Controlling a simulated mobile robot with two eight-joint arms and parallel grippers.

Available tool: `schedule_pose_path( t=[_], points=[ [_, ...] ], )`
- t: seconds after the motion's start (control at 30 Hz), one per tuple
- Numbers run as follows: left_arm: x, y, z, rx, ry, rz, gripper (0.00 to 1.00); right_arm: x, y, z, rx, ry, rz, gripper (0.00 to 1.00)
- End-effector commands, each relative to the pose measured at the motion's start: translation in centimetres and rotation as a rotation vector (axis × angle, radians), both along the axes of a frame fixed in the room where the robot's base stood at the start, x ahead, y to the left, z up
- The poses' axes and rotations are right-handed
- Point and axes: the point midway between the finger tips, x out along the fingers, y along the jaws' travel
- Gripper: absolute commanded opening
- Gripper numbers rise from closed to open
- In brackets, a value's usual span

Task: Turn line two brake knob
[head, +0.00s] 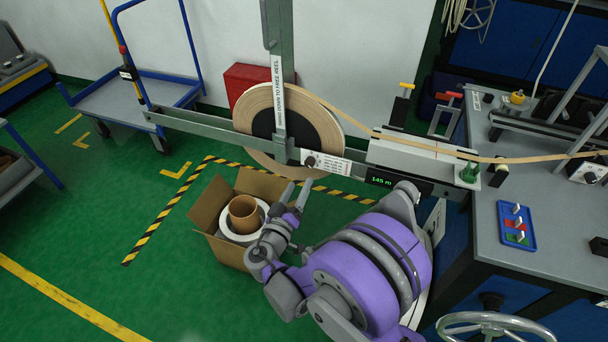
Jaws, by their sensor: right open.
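A small dark knob (310,160) sits at the left of a white label plate on the rail below the tape reel. Another dark knob (589,177) is on a white box at the right edge of the bench. The markings by both are too small to read, so I cannot tell which is line two. My right gripper (295,193) is open and empty, below and left of the label plate, apart from it and above the right side of a cardboard box. My left gripper is not in view.
The tape reel (330,130) hangs on an upright post, its tape running right across the bench (545,245). A cardboard box (207,212) with rolls stands on the floor. A handwheel (495,326) juts out at lower right.

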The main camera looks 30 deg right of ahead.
Motion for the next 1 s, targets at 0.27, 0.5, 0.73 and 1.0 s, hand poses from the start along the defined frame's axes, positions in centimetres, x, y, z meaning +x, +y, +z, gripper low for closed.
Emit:
schedule_pose_path(
  t=[0.27, 0.5, 0.73, 1.0],
  points=[
    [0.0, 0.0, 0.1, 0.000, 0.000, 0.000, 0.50, -1.7, 1.9, 0.0, 0.001, -0.001, 0.000, 0.65],
    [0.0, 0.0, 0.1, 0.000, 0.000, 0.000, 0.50, -1.7, 1.9, 0.0, 0.001, 0.000, -0.001, 0.65],
    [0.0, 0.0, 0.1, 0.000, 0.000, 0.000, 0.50, -1.7, 1.9, 0.0, 0.000, 0.000, 0.000, 0.65],
    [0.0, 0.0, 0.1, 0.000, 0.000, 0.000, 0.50, -4.0, -0.2, -0.5, 0.108, 0.159, -0.042, 0.65]
  ],
)
